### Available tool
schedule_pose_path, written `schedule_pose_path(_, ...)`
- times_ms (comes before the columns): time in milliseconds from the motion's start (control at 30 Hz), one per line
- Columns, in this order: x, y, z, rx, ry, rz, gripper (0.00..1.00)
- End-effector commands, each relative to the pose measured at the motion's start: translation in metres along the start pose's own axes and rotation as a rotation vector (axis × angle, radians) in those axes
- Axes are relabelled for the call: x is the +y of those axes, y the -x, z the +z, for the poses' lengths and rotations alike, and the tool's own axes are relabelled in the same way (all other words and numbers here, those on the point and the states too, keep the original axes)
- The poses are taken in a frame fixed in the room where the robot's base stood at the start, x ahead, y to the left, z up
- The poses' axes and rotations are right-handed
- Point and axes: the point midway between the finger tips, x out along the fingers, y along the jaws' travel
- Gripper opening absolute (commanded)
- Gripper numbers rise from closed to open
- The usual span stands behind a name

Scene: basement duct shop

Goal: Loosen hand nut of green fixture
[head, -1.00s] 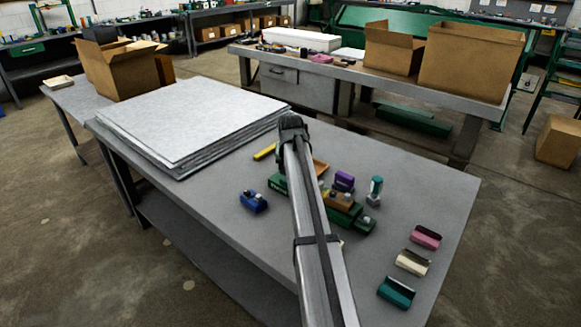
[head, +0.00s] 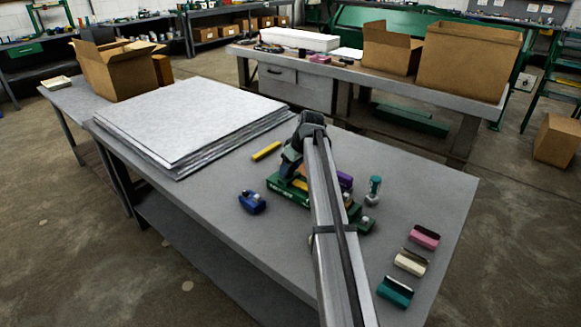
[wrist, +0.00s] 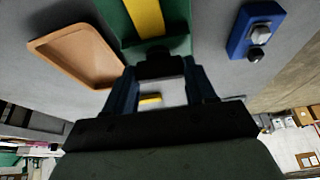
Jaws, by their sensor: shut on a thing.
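The green fixture (head: 288,192) stands on the grey table, partly hidden behind my arm in the head view. In the wrist view its green body (wrist: 178,14) has a yellow strip (wrist: 146,16) down the middle. A black knob-like part (wrist: 160,66), apparently the hand nut, is at its near end. My gripper (wrist: 162,76) has its two dark blue fingers on either side of this black part and is shut on it. The gripper also shows in the head view (head: 291,162), low over the fixture. The exact finger contact is hard to see.
A blue fixture (head: 252,201) stands left, a yellow bar (head: 266,150) behind it. A purple block (head: 345,181) and a green-topped piece (head: 374,190) are right. An orange tray (wrist: 75,52) is beside the green fixture. Pink, cream and teal blocks (head: 395,292) lie at the right edge.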

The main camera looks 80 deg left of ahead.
Motion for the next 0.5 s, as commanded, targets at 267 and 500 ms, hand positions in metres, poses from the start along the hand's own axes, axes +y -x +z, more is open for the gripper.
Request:
schedule_pose_path(267, 0.0006, 0.0001, -0.0001, -0.001, 0.069, -0.029, 0.25)
schedule_pose_path(500, 0.0004, 0.0001, 0.0002, -0.001, 0.083, -0.034, 0.25)
